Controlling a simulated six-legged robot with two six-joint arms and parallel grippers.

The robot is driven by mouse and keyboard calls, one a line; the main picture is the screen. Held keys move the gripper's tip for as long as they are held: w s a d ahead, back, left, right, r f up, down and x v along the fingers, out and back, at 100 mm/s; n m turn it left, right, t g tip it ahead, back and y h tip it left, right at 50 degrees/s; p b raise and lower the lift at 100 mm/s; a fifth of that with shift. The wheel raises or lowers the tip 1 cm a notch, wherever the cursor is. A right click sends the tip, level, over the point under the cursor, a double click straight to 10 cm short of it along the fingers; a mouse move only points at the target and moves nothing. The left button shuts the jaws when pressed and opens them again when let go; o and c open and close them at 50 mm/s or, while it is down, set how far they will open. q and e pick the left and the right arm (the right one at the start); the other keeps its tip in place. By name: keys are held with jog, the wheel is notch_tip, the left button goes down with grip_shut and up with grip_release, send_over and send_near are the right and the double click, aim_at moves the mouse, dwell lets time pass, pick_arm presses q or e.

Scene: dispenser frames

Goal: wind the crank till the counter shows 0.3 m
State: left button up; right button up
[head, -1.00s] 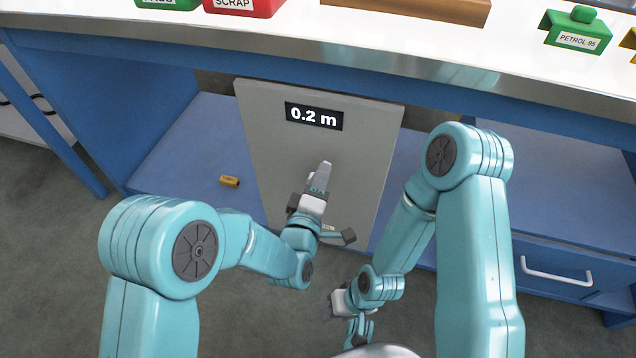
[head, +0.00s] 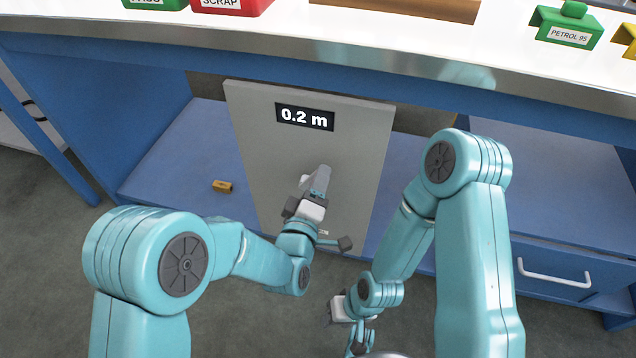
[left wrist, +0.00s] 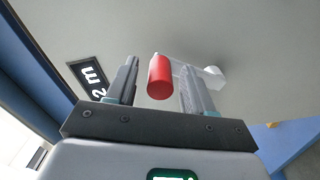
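The counter (head: 305,117) on the grey dispenser panel (head: 262,150) reads 0.2 m; part of it shows in the left wrist view (left wrist: 90,78). My left gripper (head: 310,188) is in front of the panel, below the counter. In the left wrist view, its two fingers (left wrist: 160,80) stand apart on either side of the crank's red knob (left wrist: 160,77). A gap shows between the left finger and the knob. The pale crank arm (left wrist: 214,78) runs behind the right finger. The knob is hidden in the head view. My right gripper (head: 338,308) hangs low, its fingers unclear.
A small brown-yellow block (head: 222,186) lies on the blue shelf (head: 165,165) left of the panel. The worktop (head: 400,45) overhangs above, with a red SCRAP bin (head: 230,5) and a green PETROL 95 container (head: 568,28). A drawer handle (head: 553,274) is at right.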

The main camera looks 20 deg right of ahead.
pick_arm(q)
jog(key=p+v, duration=0.6)
jog(key=v, duration=1)
jog(key=shift+s+a, duration=0.1)
